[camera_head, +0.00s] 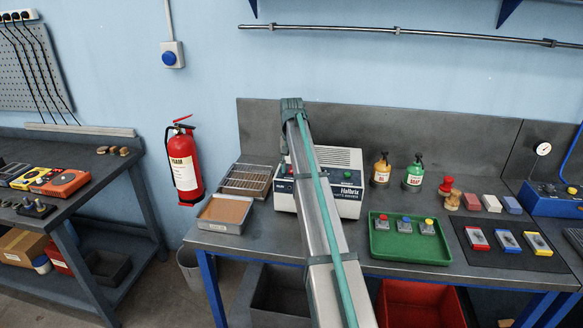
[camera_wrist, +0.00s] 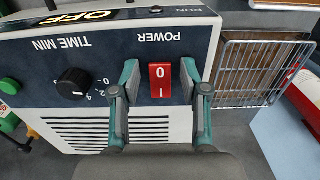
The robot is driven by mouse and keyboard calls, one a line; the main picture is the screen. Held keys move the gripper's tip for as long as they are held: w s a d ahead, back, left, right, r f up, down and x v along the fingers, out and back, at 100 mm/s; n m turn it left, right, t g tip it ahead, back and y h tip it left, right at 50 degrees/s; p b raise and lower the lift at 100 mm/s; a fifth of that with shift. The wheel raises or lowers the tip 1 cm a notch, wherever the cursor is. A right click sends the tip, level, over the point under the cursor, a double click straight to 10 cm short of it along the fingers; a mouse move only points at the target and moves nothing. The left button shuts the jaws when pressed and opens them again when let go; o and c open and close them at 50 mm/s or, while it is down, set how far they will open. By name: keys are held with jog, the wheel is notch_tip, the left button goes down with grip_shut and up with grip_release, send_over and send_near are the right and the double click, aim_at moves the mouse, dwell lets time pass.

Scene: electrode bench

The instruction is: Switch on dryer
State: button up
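The dryer (camera_head: 346,185) is a white and dark bench unit at the back of the bench, partly hidden behind my arm. In the wrist view, its front panel (camera_wrist: 110,58) appears upside down. A red rocker switch (camera_wrist: 160,82), marked 0 and I, sits under the word POWER. A black TIME MIN knob (camera_wrist: 74,83) is to its left, and a display (camera_wrist: 84,16) reads OFF. My gripper (camera_wrist: 159,76) is open, with its two teal and grey fingers on either side of the switch. I cannot tell whether they touch the panel. My arm hides the gripper in the head view.
A wire rack (camera_head: 246,180) and a shallow tray (camera_head: 225,212) lie left of the dryer. A green tray (camera_head: 410,252) with several button boxes is to the right. Two bottles (camera_head: 381,170) stand behind it. A fire extinguisher (camera_head: 185,163) is on the wall.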

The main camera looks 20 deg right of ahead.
grip_shut()
jog(key=shift+w+d+r+g+y+p, duration=0.25)
jog(key=shift+w+r+g+y+p, duration=0.35)
jog(key=shift+p, duration=0.6)
jog(key=shift+s+f+g+p, duration=0.1)
jog(key=shift+s+g+p, duration=0.3)
jog(key=shift+p, duration=0.85)
jog(key=shift+w+f+g+y+p, duration=0.2)
jog(key=shift+g+y+p, duration=0.1)
jog(key=shift+p, duration=0.4)
jog(key=shift+f, duration=0.1)
jog(key=shift+o, duration=1.2)
grip_release()
